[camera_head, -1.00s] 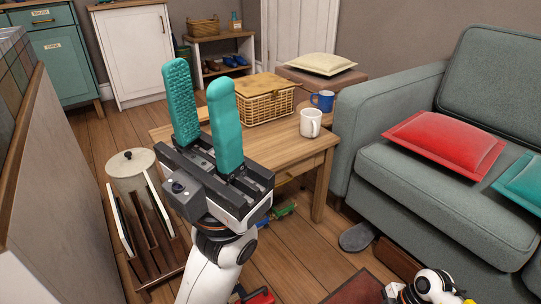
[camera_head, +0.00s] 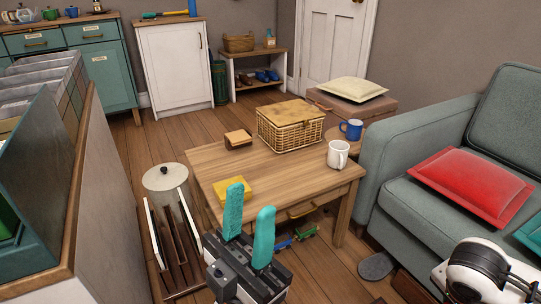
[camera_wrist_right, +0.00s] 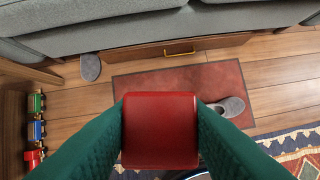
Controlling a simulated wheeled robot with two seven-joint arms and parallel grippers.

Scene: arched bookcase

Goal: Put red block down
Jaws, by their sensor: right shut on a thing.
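The red block (camera_wrist_right: 160,130) is held between the two green fingers of my right gripper (camera_wrist_right: 160,125) in the right wrist view, above the floor and a dark red mat (camera_wrist_right: 180,80). In the head view my right arm shows at the lower right edge, and neither its fingers nor the red block is in that picture. My left gripper (camera_head: 249,228) is in front of the wooden coffee table (camera_head: 290,190), its teal fingers pointing up, apart and with nothing between them.
The table bears a wicker basket (camera_head: 290,127), a white mug (camera_head: 338,155), a yellow block (camera_head: 234,188) and a small wooden box (camera_head: 238,139). A grey sofa (camera_head: 400,150) stands right. Slippers (camera_wrist_right: 90,66) and a toy train (camera_wrist_right: 37,130) lie on the floor.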

